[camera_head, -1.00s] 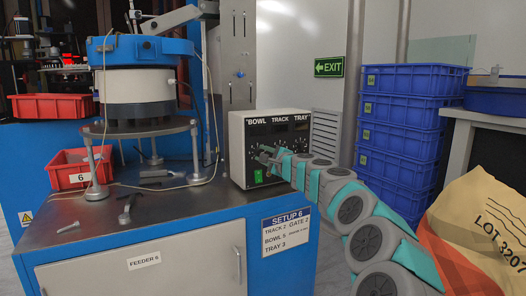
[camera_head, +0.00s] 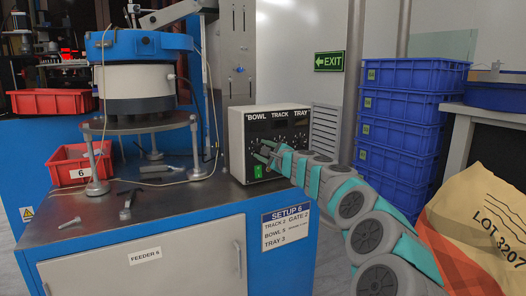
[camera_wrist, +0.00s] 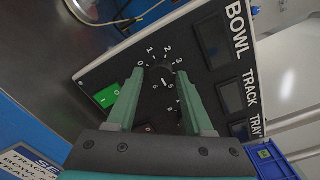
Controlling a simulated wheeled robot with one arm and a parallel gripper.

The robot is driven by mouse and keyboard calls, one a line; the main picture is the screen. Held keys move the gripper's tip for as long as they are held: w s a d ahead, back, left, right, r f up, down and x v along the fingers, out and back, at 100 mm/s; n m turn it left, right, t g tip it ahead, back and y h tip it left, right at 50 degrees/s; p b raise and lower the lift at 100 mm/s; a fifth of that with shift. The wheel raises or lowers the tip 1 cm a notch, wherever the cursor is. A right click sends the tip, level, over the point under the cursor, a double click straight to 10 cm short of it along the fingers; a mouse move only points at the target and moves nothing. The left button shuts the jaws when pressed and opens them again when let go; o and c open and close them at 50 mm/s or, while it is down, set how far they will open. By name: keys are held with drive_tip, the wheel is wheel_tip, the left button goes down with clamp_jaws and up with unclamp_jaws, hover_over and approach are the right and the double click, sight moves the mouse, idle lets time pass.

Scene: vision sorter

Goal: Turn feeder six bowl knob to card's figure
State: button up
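The control box (camera_head: 238,160) labelled BOWL, TRACK, TRAY stands on the right end of the feeder six bench. In the wrist view, the black bowl knob (camera_wrist: 161,77) sits on the dark panel, with white figures around it; 0, 1, 2 and 3 are readable. Its pointer setting is unclear. My gripper (camera_head: 266,152) is at the box front. In the wrist view, my gripper's (camera_wrist: 160,72) fingers are apart, one on each side of the knob; I cannot tell whether they touch it. The setup card (camera_head: 286,228) on the bench front has a BOWL line, its figure too small to read surely.
A green switch (camera_wrist: 107,96) lies left of the knob. The blue bowl feeder (camera_head: 140,48), a red bin (camera_head: 70,172) and loose tools are on the bench. Blue crates (camera_head: 405,130) and a LOT 3207 sack (camera_head: 485,225) are to the right.

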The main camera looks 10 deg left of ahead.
drive_tip(key=shift+o, duration=0.9)
drive_tip(key=b+v, duration=0.1)
drive_tip(key=v, duration=0.6)
drive_tip(key=shift+s+d, duration=0.2)
drive_tip(key=shift+s, duration=0.15)
